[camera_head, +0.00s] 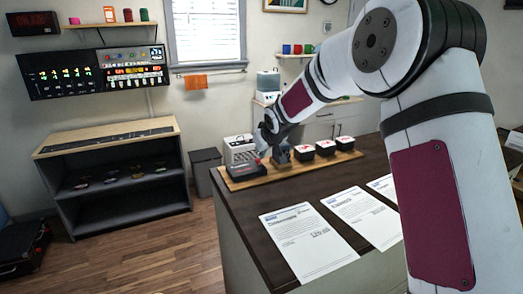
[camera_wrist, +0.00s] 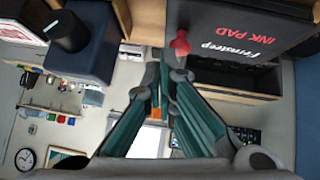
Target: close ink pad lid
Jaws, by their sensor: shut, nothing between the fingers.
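The ink pad (camera_head: 246,172) is a dark case at the left end of a wooden tray (camera_head: 292,169) on the counter. In the wrist view its dark lid (camera_wrist: 225,25) fills the upper right, with "INK PAD" lettering upside down and a red knob (camera_wrist: 180,45) at its edge. How far the lid stands open is hard to tell. My gripper (camera_head: 264,148) is low over the pad, close to the knob. In the wrist view my gripper (camera_wrist: 162,80) has its fingers together and empty, with the tips just below the knob; contact is unclear.
A dark blue block with a black handle (camera_wrist: 85,45) stands beside the pad. Several black-and-white stamps (camera_head: 325,147) line the tray to the right. Paper sheets (camera_head: 308,242) lie on the counter (camera_head: 243,222) in front. A white grilled box (camera_head: 239,150) is behind the pad.

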